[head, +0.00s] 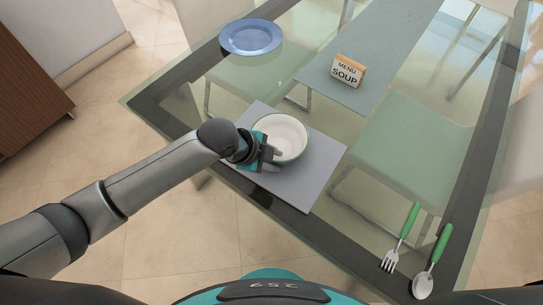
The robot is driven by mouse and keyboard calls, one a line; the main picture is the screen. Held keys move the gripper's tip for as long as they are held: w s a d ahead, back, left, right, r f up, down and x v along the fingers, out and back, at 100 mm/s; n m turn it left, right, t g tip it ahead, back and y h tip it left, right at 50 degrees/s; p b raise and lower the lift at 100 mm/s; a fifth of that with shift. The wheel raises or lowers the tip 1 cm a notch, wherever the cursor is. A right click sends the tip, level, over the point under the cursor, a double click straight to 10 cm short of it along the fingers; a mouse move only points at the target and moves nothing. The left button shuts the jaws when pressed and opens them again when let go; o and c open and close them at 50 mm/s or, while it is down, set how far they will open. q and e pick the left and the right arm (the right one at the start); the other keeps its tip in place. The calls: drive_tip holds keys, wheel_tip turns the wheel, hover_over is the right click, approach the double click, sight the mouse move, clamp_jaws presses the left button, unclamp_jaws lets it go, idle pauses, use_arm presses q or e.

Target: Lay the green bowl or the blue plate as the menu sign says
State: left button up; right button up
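The green bowl (283,134), white inside with a green outer rim, sits over the grey placemat (318,160) on the glass table. My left gripper (270,154) is at the bowl's near-left rim, with its fingers overlapping the rim. Whether the fingers are closed on the rim is too small to tell, as is whether the bowl touches the mat. The blue plate (251,37) lies flat at the table's far left. The menu sign (345,73) stands on the grey runner and reads "MENU SOUP". My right gripper is not in view.
A fork (399,238) and a spoon (433,262) with green handles lie to the right of the mat. The grey runner (385,45) crosses the table behind the mat. Chairs show through the glass. A brown cabinet (25,75) stands at left.

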use_arm(q)
drive_tip(key=p+v, duration=0.3)
drive_tip(key=v, duration=0.9)
drive_tip(key=shift+r+p, duration=0.2)
drive_tip(key=shift+p, duration=0.1)
drive_tip(key=shift+d, duration=0.15)
